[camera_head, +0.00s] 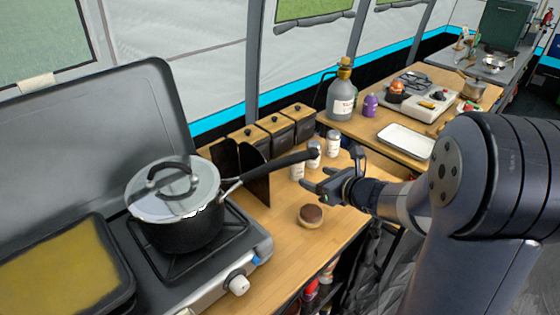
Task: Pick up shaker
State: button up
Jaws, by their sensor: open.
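Three small pale shakers stand upright on the wooden counter behind my gripper. One shaker (297,168) is nearest the left fingertip, a second shaker (314,156) stands just behind it, and a third shaker (333,141) is farther back to the right. My gripper (317,178) reaches in from the right, low over the counter, open with nothing between its fingers. The pot handle passes in front of part of the shakers. I cannot tell whether a finger touches the nearest one.
A lidded pot (180,215) sits on the stove at left, its handle stretching toward the shakers. A brown-topped round item (311,216) lies in front of my gripper. Wooden-topped canisters (275,125) line the back. A large bottle (341,98) and white tray (407,141) stand beyond.

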aim_at(301, 170)
jog(key=x, duration=0.5)
jog(key=shift+w, duration=0.1)
jog(key=shift+x, duration=2.75)
jog(key=shift+d+r, duration=0.15)
jog(key=shift+c, duration=0.5)
jog(key=c, duration=1)
